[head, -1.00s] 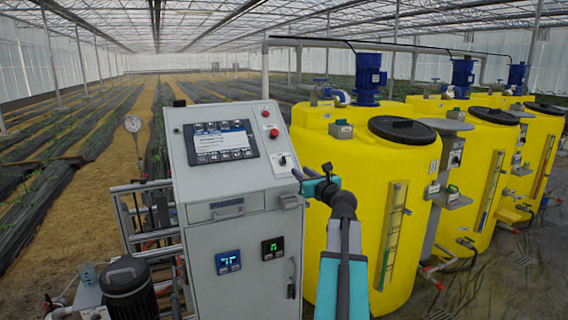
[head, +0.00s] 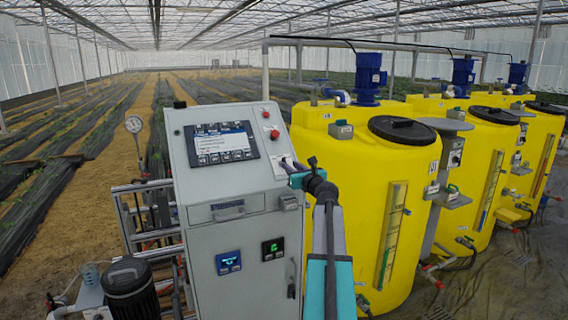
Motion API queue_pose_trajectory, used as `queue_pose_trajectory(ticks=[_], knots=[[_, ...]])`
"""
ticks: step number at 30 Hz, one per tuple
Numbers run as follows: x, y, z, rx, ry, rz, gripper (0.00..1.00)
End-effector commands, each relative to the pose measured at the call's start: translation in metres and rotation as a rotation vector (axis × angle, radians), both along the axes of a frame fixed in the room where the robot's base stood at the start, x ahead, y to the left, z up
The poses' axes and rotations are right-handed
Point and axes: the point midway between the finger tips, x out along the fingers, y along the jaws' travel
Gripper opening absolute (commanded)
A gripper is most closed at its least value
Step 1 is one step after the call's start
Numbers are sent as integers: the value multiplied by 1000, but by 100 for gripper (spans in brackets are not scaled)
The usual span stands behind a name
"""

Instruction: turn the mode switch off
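The grey control cabinet (head: 245,215) stands left of centre, with a sloped panel on top. The mode switch sits at the lower right of that panel; my gripper now covers most or all of it, and its position cannot be read. My gripper (head: 287,165) is at that corner of the panel, its tips pointing to the upper left. Whether it touches the switch, and whether its fingers are open or shut, is too small to tell.
The panel also carries a display screen (head: 221,143), a red button (head: 274,134) and a red lamp (head: 265,114). A yellow tank (head: 352,180) with a black lid stands close to the right. A motor (head: 129,288) and pipework are at the lower left.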

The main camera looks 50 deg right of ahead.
Motion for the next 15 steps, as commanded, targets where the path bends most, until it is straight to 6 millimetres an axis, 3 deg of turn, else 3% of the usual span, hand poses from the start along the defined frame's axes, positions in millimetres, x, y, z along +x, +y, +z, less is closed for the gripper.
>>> queue_pose_trajectory(ticks=[15], knots=[[43, -18, 1, 1, 0, 0, 26]])
